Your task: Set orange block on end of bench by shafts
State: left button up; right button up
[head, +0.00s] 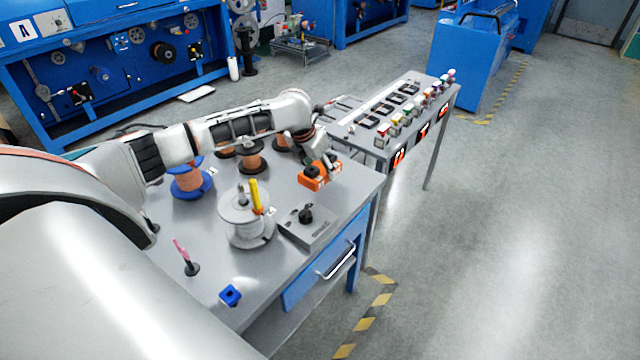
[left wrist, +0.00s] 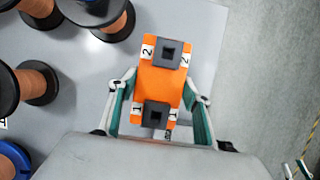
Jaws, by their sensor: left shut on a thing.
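The orange block (head: 320,177) is near the far right corner of the grey bench (head: 352,188). My left gripper (head: 318,164) is shut on it. In the left wrist view the orange block (left wrist: 161,88), with dark square sockets and white labels 1 and 2, sits between the fingers of the left gripper (left wrist: 161,100). Whether it touches the bench top is unclear. A thin pink shaft (head: 181,250) stands on a black base at the near left of the bench. My right gripper is not in view.
Copper spools (head: 251,158), a white spool (head: 245,218) with a yellow rod, a grey box with a black knob (head: 306,215) and a small blue block (head: 230,295) occupy the bench. A button console (head: 395,110) stands behind. Bare bench top lies between the white spool and pink shaft.

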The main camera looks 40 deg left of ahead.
aim_at(320, 191)
pick_arm(q)
notch_tip(320, 191, down, 6)
jog(key=shift+r+b, duration=0.2)
jog(key=shift+b, duration=0.15)
jog(key=o, duration=1.5)
jog(key=shift+r, duration=0.15)
jog(key=p+v, duration=0.1)
jog(key=v, duration=1)
jog(key=shift+s+r+p, duration=0.15)
jog(key=shift+r+p, duration=0.2)
jog(key=shift+p, duration=0.05)
jog(key=shift+d, duration=0.1)
